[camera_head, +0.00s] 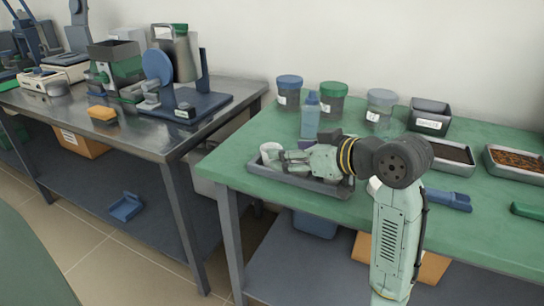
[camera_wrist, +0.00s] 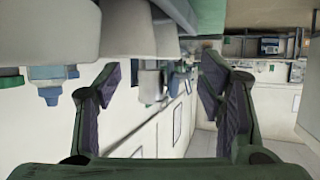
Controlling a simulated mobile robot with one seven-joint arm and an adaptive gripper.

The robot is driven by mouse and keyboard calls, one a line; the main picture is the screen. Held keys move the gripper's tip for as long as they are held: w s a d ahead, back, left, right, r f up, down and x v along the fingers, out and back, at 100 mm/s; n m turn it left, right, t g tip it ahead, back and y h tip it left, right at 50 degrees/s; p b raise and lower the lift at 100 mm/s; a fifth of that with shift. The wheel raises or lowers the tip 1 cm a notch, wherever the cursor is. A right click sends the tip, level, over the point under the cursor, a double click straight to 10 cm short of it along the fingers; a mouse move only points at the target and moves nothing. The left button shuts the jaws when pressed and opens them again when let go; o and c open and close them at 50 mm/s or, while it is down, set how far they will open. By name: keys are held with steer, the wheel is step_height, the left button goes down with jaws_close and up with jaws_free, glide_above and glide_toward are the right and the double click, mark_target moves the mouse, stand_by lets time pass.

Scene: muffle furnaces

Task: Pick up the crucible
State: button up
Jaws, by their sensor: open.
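A small white crucible (camera_head: 270,150) stands at the left end of a grey tray (camera_head: 328,190) on the green table. My gripper (camera_head: 282,158) reaches in level from the right, its fingers over the tray, right beside the crucible. In the wrist view, which looks upside down, the two dark fingers (camera_wrist: 160,85) are spread apart with nothing held between them. Pale rounded cup-like shapes (camera_wrist: 112,30) fill the top left of that view, close to the fingers. I cannot tell whether a finger touches one. My arm hides part of the tray.
Lidded jars (camera_head: 333,103) and a blue bottle (camera_head: 310,117) stand behind the tray. A labelled dark box (camera_head: 430,117) and filled trays (camera_head: 515,162) are to the right. A blue-handled tool (camera_head: 448,199) lies near the front. A metal bench (camera_head: 150,140) with equipment stands left, across a gap.

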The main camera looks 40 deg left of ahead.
mark_target(266, 149)
steer(key=x, duration=0.6)
steer(key=shift+r+p, duration=0.1)
steer(key=shift+p, duration=0.25)
steer(key=c, duration=1.2)
steer(key=shift+o, duration=0.2)
